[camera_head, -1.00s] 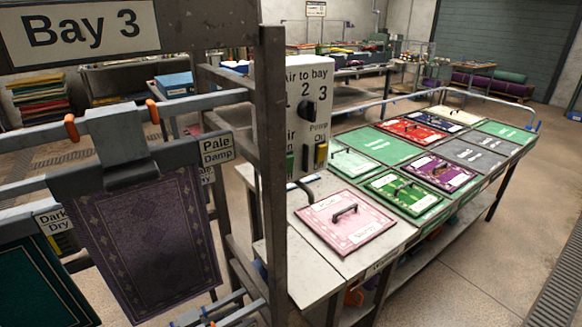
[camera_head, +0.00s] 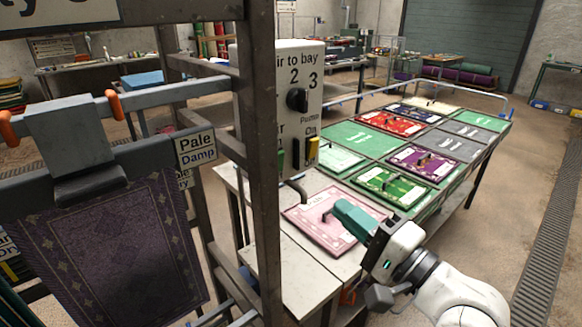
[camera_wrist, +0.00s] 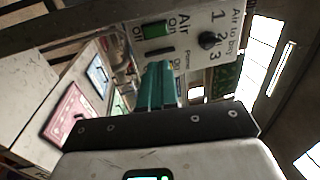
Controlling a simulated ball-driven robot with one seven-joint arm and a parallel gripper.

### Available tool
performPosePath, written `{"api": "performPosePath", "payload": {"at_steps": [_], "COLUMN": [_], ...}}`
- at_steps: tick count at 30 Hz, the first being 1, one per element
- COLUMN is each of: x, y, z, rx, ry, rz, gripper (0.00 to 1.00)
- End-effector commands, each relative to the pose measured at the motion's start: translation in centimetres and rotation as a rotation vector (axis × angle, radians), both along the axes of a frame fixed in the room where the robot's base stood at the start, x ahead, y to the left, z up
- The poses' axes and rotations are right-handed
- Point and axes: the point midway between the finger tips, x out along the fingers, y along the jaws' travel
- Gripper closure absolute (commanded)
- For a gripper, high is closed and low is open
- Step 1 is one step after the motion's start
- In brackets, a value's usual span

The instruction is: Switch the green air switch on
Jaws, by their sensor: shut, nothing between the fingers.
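The white control panel (camera_head: 279,70) stands behind a dark metal post that hides part of it. The green air switch (camera_head: 282,158) shows as a thin strip beside the post in the head view. In the wrist view it is a green block (camera_wrist: 156,30) next to the words "Air" and "On". My gripper (camera_head: 342,208) has teal fingers shut and empty, over the pink rug sample, right of and below the panel. In the wrist view my fingers (camera_wrist: 160,68) point toward the panel's lower part, apart from the green switch as far as I can tell.
The yellow pump switch (camera_head: 312,151) and the black bay knob (camera_head: 297,99) sit on the same panel. The metal post (camera_head: 264,200) stands left of my arm. A hanging purple rug (camera_head: 105,250) is at left. The sample table (camera_head: 350,268) is below my gripper.

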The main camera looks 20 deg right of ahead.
Motion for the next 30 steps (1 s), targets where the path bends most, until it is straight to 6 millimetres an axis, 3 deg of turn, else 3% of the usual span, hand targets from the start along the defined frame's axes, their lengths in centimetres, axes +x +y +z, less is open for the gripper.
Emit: {"api": "performPosePath", "payload": {"at_steps": [14,30], "x": [0.2,2.1], "y": [0.1,0.8], "z": [0.1,0.0], "rx": [0.009,0.004], "ry": [-0.007,-0.011], "rz": [0.003,0.006], "gripper": [1.0,1.0]}}
